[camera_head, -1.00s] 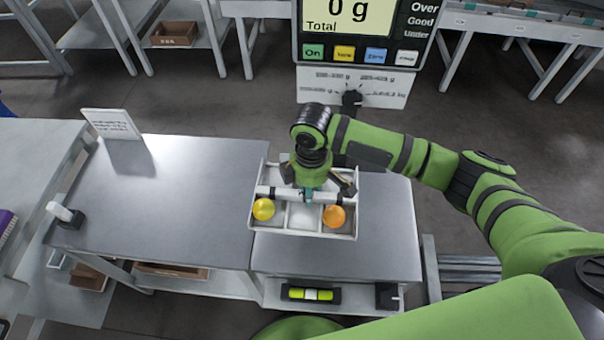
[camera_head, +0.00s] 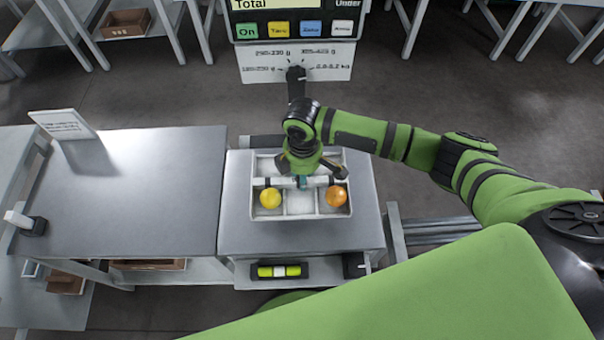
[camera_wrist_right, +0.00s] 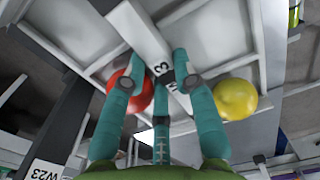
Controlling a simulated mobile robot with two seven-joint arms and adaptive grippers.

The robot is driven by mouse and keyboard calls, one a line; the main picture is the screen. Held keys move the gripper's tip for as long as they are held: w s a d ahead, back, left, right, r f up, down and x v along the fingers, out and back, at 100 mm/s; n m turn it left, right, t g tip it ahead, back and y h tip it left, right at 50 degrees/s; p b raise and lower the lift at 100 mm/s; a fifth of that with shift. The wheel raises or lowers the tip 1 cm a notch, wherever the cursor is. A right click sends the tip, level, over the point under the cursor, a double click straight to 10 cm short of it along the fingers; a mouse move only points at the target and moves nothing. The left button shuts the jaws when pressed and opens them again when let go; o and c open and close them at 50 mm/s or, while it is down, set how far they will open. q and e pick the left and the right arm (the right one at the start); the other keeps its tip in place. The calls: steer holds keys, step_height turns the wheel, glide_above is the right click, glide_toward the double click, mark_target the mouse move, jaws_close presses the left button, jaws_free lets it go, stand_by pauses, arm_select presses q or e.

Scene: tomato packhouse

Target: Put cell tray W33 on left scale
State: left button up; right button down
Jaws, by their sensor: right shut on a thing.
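A white cell tray (camera_head: 350,213) is over the steel scale platform (camera_head: 235,215) in the head view. A yellow tomato (camera_head: 270,198) sits in its front left cell and an orange one (camera_head: 336,196) in its front right cell. The middle front cell is empty. My right gripper (camera_head: 303,182) is shut on the tray's central bar from above. In the right wrist view its fingers (camera_wrist_right: 158,65) grip the bar of the tray (camera_wrist_right: 215,55); they partly cover the label, where a 3 shows. I cannot tell whether the tray touches the platform. My left gripper is not in view.
The scale's display (camera_head: 290,28) stands behind the platform, its reading cut off. A steel table (camera_head: 130,190) adjoins on the left with a sign card (camera_head: 64,124). A W23 label (camera_wrist_right: 44,172) shows in the wrist view. A spirit level (camera_head: 279,272) is below the platform.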

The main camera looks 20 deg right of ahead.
step_height(320, 180, down, 3)
steer(key=shift+r+b, duration=0.1)
steer(key=shift+b, duration=1.05)
steer(key=shift+f+b, duration=0.4)
steer(key=shift+f, duration=0.65)
steer(key=shift+f, duration=0.25)
steer(key=c, duration=0.9)
jaws_free()
steer(key=shift+f, duration=0.1)
steer(key=c, duration=0.3)
